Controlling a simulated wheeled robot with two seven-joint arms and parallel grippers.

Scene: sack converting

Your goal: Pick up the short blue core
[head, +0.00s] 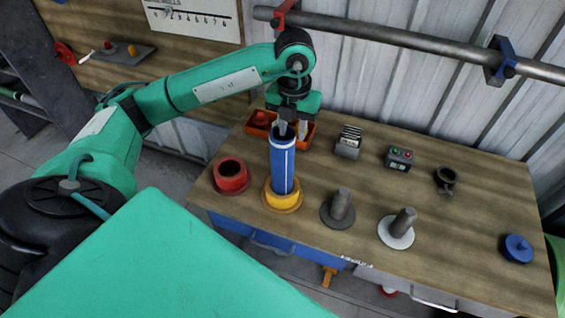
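A blue core (283,168), a tube with a pale stripe down its side, stands upright on a yellow round base (283,202) near the table's front edge. My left gripper (292,130) points down at the core's top end. Its two fingers are apart, with a gap between them. One finger overlaps the core's top opening and the other shows just right of the rim. I cannot tell whether either finger touches the core. My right gripper is not in view.
A dark peg (341,206) and a grey peg on a white base (401,228) stand to the right. Behind are an orange tray (258,124), a card rack (348,142) and a button box (399,158). A blue knobbed disc (518,249) lies far right.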

